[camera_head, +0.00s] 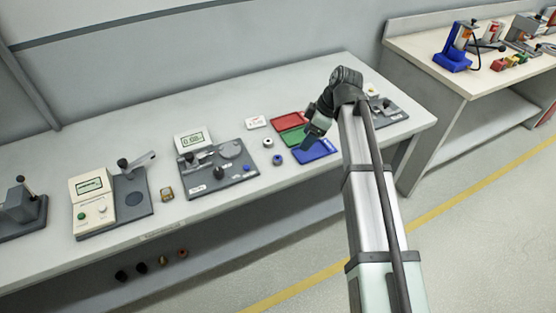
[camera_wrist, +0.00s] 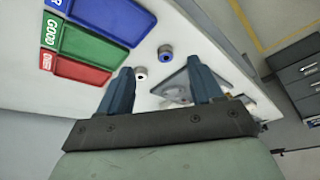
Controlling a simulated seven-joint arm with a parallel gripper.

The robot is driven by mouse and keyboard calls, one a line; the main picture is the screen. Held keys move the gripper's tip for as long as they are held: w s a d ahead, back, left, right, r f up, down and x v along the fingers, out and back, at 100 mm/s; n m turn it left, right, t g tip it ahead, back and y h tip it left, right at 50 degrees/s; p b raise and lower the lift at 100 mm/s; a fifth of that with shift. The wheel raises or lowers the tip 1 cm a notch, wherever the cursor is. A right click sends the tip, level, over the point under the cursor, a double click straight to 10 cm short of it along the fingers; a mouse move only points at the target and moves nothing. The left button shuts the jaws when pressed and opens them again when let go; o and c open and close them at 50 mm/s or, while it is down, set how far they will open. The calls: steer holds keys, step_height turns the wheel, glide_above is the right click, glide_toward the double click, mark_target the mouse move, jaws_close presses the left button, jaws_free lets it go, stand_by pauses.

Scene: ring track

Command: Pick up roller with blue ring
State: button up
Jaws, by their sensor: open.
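The roller with a blue ring (camera_wrist: 165,51) stands on the bench in the wrist view, ahead of my gripper and between the lines of its two fingers. In the head view it is the small blue-ringed piece (camera_head: 277,160) left of the blue tray. My gripper (camera_wrist: 163,70) is open, with nothing between its fingers. In the head view my gripper (camera_head: 307,141) hangs over the trays, to the right of the roller. A second roller with a whitish ring (camera_wrist: 140,72) stands near the left finger; it also shows in the head view (camera_head: 268,142).
Red (camera_head: 286,120), green (camera_head: 292,138) and blue (camera_head: 318,151) trays lie beside the rollers. A grey gauge plate (camera_head: 228,178) with a display stands to their left. The bench front edge is close. A second bench (camera_head: 440,75) stands at right.

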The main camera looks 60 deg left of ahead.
step_height(320, 180, up, 2)
steer(key=s+a+n, duration=0.1)
steer(key=s, duration=0.1)
glide_above(278, 158)
steer(key=w+d, duration=0.2)
steer(key=w, duration=0.1)
steer(key=f, duration=0.7)
steer(key=shift+s+a+f, duration=0.2)
steer(key=shift+s+x, duration=0.15)
steer(key=shift+x, duration=1.15)
steer(key=shift+s+x, duration=0.1)
steer(key=shift+x, duration=1.2)
steer(key=shift+a+r, duration=0.1)
steer(key=shift+c, duration=0.4)
steer(key=c, duration=1.1)
